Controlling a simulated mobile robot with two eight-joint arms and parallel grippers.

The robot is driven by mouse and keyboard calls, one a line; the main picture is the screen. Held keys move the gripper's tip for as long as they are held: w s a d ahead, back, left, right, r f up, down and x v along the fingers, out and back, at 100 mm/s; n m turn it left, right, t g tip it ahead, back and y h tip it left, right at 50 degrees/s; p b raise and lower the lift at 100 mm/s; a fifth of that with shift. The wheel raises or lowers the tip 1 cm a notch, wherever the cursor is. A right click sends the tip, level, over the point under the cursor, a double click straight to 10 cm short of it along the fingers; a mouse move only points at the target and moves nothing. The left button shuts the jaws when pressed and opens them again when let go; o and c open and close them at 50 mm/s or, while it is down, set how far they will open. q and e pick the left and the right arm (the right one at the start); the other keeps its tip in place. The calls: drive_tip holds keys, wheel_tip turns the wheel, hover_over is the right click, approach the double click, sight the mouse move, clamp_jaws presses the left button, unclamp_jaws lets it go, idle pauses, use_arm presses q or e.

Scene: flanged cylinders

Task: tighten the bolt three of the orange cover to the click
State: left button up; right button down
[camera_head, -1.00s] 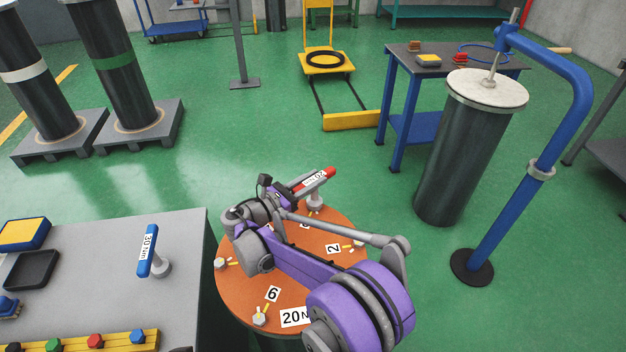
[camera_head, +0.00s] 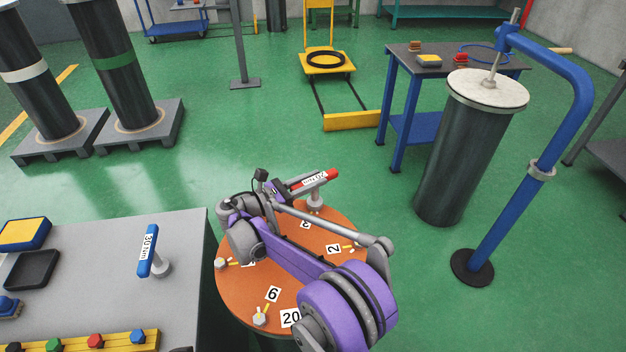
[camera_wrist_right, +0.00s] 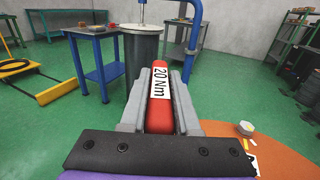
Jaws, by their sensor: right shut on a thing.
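The orange cover (camera_head: 300,270) is a round plate with bolts around its rim and labels 2, 6 and a partly seen 20. A label that looks like 3 (camera_head: 305,225) lies near the far rim. The red 20 Nm wrench (camera_head: 330,174) has its grey head (camera_head: 316,204) down at the far-rim bolt by that label, which the head hides. My right gripper (camera_head: 288,190) is shut on the wrench handle. In the right wrist view the red handle (camera_wrist_right: 160,112) lies between the fingers. My left gripper is not in view.
A grey table (camera_head: 95,290) at the left holds a blue 30 Nm wrench (camera_head: 148,250), trays and a yellow rack of coloured pieces. A dark cylinder (camera_head: 455,155) with a pale lid and a blue post (camera_head: 500,215) stand at the right. Green floor between is clear.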

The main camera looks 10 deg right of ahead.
drive_tip(key=shift+r+p, duration=1.75)
drive_tip(key=shift+r, duration=1.45)
